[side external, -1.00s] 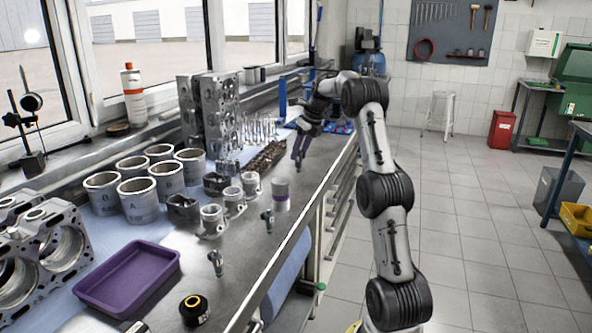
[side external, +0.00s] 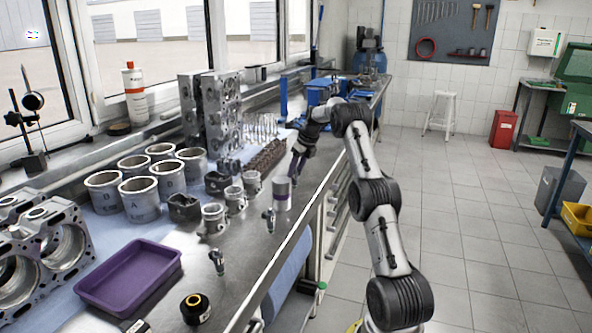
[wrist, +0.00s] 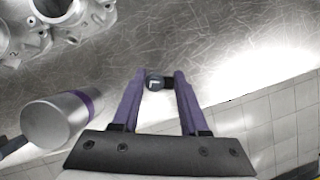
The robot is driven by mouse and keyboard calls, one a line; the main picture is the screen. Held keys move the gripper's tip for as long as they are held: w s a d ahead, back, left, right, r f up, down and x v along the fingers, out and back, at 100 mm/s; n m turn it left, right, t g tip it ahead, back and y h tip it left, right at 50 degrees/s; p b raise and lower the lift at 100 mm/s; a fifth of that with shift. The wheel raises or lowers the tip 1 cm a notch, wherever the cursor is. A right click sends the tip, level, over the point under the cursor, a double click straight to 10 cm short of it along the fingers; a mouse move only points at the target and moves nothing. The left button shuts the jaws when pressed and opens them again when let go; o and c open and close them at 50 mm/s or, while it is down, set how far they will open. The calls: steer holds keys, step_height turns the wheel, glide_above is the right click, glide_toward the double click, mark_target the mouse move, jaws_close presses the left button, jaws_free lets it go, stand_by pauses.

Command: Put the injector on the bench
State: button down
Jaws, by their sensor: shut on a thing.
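My gripper (side external: 294,168) is over the metal bench (side external: 250,262), beyond the silver cylinder with a purple band (side external: 282,195). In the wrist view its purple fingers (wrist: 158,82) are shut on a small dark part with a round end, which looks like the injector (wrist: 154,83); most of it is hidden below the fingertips. I cannot tell whether it touches the bench. Two similar injectors stand on the bench nearer the camera, one beside the banded cylinder (side external: 268,219) and one further forward (side external: 217,261). The banded cylinder also shows at the wrist view's lower left (wrist: 60,120).
Small metal housings (side external: 213,219) stand left of the injectors, with cylinder liners (side external: 138,202) behind. A purple tray (side external: 128,278) and a black round part (side external: 194,308) are at the front. Bare bench lies around my fingertips; its edge is to the right.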

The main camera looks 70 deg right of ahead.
steer(key=shift+c, duration=2.2)
jaws_free()
steer(key=shift+f, duration=0.1)
steer(key=v, duration=1.2)
steer(key=a+r+n, duration=0.3)
steer(key=a+n, duration=0.3)
steer(key=a, duration=0.5)
steer(key=w+a+r+n, duration=0.1)
steer(key=a+r+n, duration=0.2)
steer(key=a+n, duration=0.55)
steer(key=a+r+n, duration=0.3)
steer(key=a+n, duration=0.2)
steer(key=a, duration=0.8)
steer(key=s+a+f+n+y, duration=0.1)
steer(key=s+a+f+n, duration=0.3)
steer(key=s+a+n, duration=0.5)
steer(key=s+a+f+n+t, duration=0.1)
steer(key=s+a+f+n, duration=0.3)
steer(key=s+a+n, duration=0.4)
steer(key=s+n, duration=0.1)
steer(key=n, duration=0.3)
steer(key=shift+s+a+f+y, duration=0.25)
steer(key=shift+a+f+y, duration=0.15)
